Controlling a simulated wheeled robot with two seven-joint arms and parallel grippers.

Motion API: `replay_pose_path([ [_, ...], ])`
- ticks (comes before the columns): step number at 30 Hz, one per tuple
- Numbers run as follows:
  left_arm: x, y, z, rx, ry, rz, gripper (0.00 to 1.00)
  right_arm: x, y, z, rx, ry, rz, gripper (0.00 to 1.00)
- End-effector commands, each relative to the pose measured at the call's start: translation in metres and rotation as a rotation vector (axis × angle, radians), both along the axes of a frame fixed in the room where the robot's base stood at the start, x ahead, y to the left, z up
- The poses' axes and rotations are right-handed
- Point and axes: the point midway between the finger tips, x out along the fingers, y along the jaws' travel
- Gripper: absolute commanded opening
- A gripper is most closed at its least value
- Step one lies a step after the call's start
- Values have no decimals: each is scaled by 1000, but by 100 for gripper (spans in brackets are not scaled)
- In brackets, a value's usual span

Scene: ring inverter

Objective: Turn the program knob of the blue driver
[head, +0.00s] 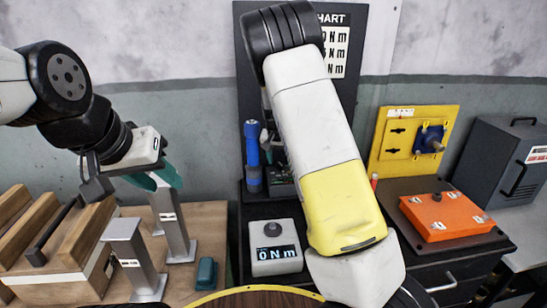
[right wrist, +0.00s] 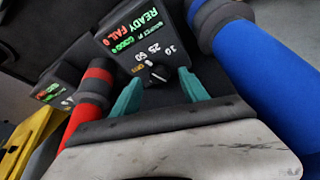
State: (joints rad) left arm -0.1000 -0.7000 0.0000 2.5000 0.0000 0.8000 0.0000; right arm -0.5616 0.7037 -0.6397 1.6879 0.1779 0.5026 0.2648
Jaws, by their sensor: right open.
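The blue driver (head: 252,155) stands upright in the head view, left of my right arm. It is large at the right of the right wrist view (right wrist: 262,75). The program knob (right wrist: 156,72) is a small dark dial with a white pointer, on a black panel (right wrist: 140,38) beside the blue driver. My right gripper (right wrist: 158,76) is open, its teal fingertips on either side just below the knob. I cannot tell whether they touch the panel. In the head view my right arm hides this gripper. My left gripper (head: 160,180) hangs over the wooden bench, its finger gap unclear.
A red driver (right wrist: 88,108) stands left of the panel. A grey readout box (head: 274,247) showing "0 N m" sits before the drivers. An orange box (head: 445,215) and yellow board (head: 397,140) are at right. Metal posts (head: 133,258) stand below my left gripper.

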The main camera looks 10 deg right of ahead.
Motion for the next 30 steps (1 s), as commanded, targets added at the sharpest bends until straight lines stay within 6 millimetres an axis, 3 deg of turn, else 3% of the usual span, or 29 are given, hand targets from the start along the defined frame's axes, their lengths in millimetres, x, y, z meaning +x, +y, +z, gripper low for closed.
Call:
replay_pose_path([
  [6,0,0,0,0,0,0,36,-14,6,37,2,-3,2,52],
  [12,0,0,0,0,0,0,36,-22,8,57,1,0,1,52],
  [24,0,0,0,0,0,0,36,-24,7,60,1,4,10,52],
  [30,0,0,0,0,0,0,36,-24,-4,56,13,23,216,52],
])
